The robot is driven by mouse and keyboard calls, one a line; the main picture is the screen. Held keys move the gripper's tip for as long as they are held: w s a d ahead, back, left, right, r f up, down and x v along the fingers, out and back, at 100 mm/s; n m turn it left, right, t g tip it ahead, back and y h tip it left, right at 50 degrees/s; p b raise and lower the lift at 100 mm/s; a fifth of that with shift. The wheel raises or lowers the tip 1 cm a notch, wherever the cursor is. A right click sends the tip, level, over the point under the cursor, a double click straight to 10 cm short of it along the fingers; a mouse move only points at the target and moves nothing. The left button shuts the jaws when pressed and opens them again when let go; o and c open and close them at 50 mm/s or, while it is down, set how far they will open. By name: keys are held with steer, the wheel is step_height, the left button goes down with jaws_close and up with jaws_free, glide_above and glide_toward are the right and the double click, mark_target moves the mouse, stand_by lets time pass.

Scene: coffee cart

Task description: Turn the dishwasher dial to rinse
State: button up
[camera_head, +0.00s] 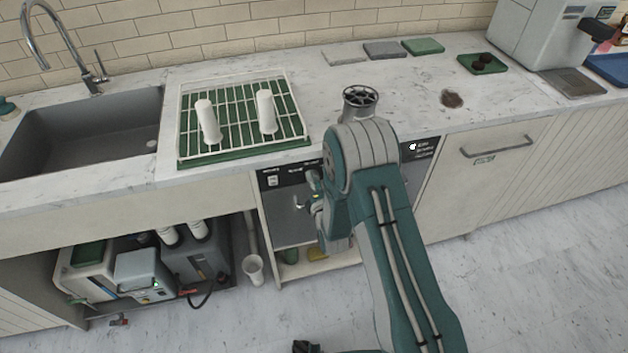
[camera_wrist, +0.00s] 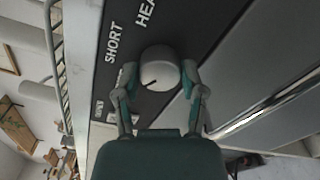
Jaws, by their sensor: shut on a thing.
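The dishwasher's grey front (camera_head: 288,222) is below the counter under the rack, with a black control strip (camera_head: 271,180) along its top. In the wrist view the round silver dial (camera_wrist: 160,66) sits on that black strip, with a dark mark on its lower left. The words SHORT and HEA show beside it; the rest of the second word is cut off, and smaller labels at lower left are partly hidden. My gripper (camera_wrist: 160,76) is shut on the dial, one finger on each side. In the head view my gripper (camera_head: 310,192) is at the strip, and my arm hides the dial.
A white wire rack (camera_head: 245,130) with two white cylinders stands on the counter (camera_head: 420,95) above. A sink (camera_head: 85,130) is at left. Below it, an open bay holds grey machines (camera_head: 145,272). A handled door (camera_head: 490,165) is at right.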

steer(key=shift+s+f, duration=0.15)
steer(key=shift+f, duration=0.15)
steer(key=o, duration=1)
steer(key=shift+a, duration=0.1)
steer(key=shift+o, duration=0.7)
steer(key=shift+a+r, duration=0.1)
steer(key=v, duration=1.1)
steer(key=shift+s, duration=0.35)
